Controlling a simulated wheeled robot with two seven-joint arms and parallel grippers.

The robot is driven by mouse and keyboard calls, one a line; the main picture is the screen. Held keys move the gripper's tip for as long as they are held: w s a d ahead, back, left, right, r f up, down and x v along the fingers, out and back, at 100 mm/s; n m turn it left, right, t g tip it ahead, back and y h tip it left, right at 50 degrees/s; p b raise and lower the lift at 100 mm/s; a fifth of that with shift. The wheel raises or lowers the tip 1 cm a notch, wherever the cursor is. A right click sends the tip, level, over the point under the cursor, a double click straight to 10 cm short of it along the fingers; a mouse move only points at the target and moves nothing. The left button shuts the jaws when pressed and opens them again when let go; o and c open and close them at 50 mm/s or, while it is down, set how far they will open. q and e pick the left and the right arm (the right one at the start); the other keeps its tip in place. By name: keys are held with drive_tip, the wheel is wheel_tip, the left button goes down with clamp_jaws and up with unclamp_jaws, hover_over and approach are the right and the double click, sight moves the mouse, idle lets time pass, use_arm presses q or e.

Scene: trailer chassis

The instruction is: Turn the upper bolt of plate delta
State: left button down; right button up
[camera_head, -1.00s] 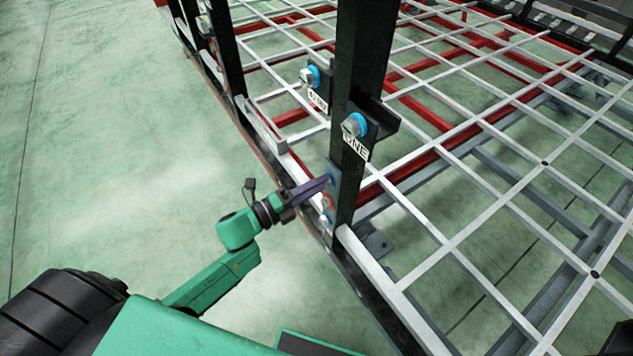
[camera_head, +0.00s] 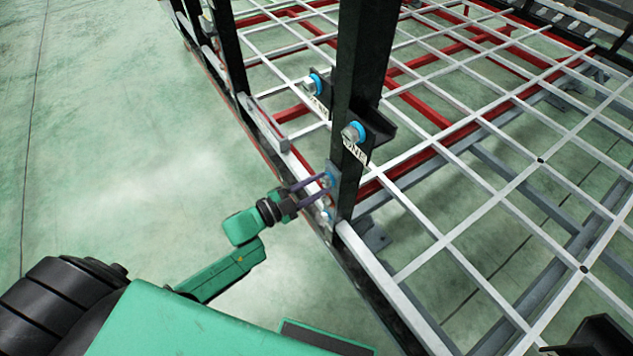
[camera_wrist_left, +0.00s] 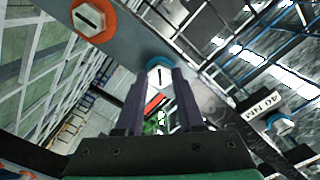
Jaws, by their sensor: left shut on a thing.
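A grey plate (camera_head: 335,190) is on the side of the black post, low down. Its upper bolt has a blue ring (camera_head: 331,178); its lower bolt has a red-orange ring (camera_head: 326,211). No name is readable on the plate. My left gripper (camera_head: 326,186) reaches it from the left, its two purple fingers shut on the upper bolt. In the left wrist view the upper bolt's pale head (camera_wrist_left: 160,76), with a dark line across it, is between the fingertips (camera_wrist_left: 161,84). The orange-ringed lower bolt (camera_wrist_left: 92,18) is apart at upper left.
The black post (camera_head: 362,60) rises right beside my left gripper. Another blue-ringed bolt (camera_head: 353,132) with a white label is higher on it. A "40 NM" label (camera_wrist_left: 262,106) shows in the left wrist view. Grey chassis bars lie right; green floor (camera_head: 130,150) is clear left.

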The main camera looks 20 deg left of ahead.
use_arm(q)
drive_tip(key=n, duration=0.1)
drive_tip(key=n+p, duration=0.1)
drive_tip(key=n, duration=0.2)
drive_tip(key=shift+w+r+n, duration=0.1)
drive_tip(key=shift+r+n, duration=0.2)
drive_tip(key=n+p, duration=0.1)
drive_tip(key=n, duration=0.3)
drive_tip(key=n+p, duration=0.1)
drive_tip(key=n, duration=0.9)
idle(0.3)
